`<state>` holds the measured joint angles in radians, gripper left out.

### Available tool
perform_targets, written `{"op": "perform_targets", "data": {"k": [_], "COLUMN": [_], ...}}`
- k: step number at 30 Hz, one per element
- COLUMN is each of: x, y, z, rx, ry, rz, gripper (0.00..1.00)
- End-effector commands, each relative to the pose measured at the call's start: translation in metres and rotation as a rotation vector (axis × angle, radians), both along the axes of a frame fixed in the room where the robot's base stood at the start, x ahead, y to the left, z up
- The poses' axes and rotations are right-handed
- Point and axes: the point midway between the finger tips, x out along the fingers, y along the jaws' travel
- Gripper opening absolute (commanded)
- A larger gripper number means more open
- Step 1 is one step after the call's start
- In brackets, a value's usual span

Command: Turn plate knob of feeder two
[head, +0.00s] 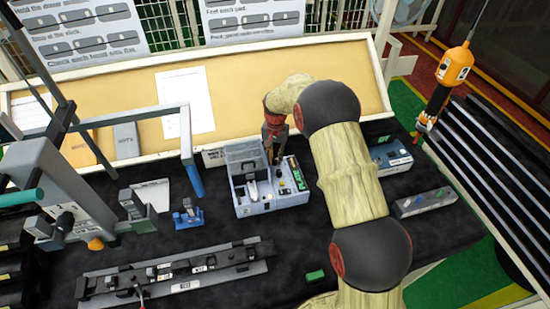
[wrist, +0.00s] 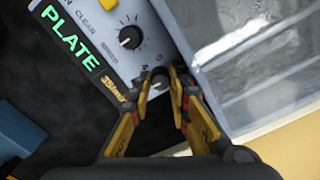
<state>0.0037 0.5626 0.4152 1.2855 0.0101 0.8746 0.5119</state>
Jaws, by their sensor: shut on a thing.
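A light grey-blue feeder box (head: 272,203) stands on the dark table in the head view. It has a clear-lidded bin and a panel with a green strip. In the wrist view its panel carries a green PLATE label (wrist: 72,40) and a black pointer knob (wrist: 130,38) marked SPEED. In the head view my gripper (head: 274,148) reaches down over the box's back part.
A blue-grey box (head: 391,160) and a grey switch box (head: 424,202) stand to the right. A small blue fixture (head: 188,214) and a long clip rail (head: 180,271) lie left and in front. A yellow-orange tool (head: 455,66) hangs at right.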

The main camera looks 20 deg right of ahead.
Motion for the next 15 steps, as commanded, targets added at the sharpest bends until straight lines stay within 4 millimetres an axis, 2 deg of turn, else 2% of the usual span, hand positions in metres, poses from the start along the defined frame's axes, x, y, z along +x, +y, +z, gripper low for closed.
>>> {"op": "perform_targets", "data": {"k": [15], "x": [0.0022], "y": [0.0004], "z": [0.0022], "rx": [0.0], "ry": [-0.006], "rz": [0.054], "gripper": [0.0]}}
